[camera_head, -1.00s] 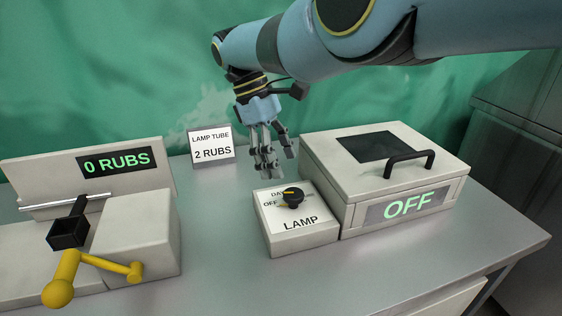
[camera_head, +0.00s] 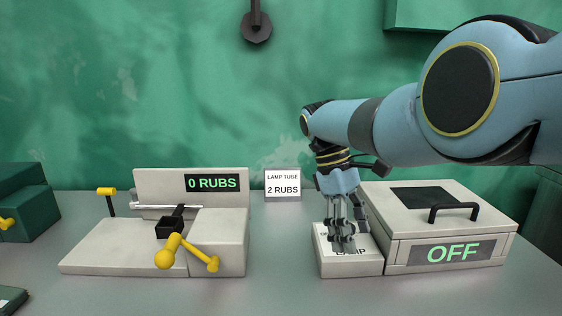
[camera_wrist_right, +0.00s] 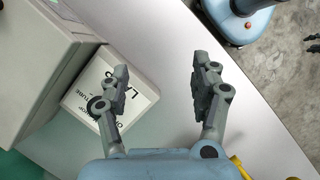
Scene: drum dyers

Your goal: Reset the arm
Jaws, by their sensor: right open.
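My right arm comes in from the right in the head view. Its gripper (camera_head: 342,245) points down in front of or above the lamp switch box (camera_head: 352,266), covering much of its face and its dial. In the right wrist view the gripper (camera_wrist_right: 160,78) has its fingers wide apart with nothing between them. I cannot tell whether the fingers touch the box. My left gripper does not show in the head view.
The lidded box (camera_head: 408,226) reading OFF, with a black handle (camera_head: 453,211), stands right of the switch box. A crank device (camera_head: 120,246) reading 0 RUBS, with yellow handles, is at left. A sign (camera_head: 283,186) says LAMP TUBE 2 RUBS. Table (camera_head: 285,240) between is clear.

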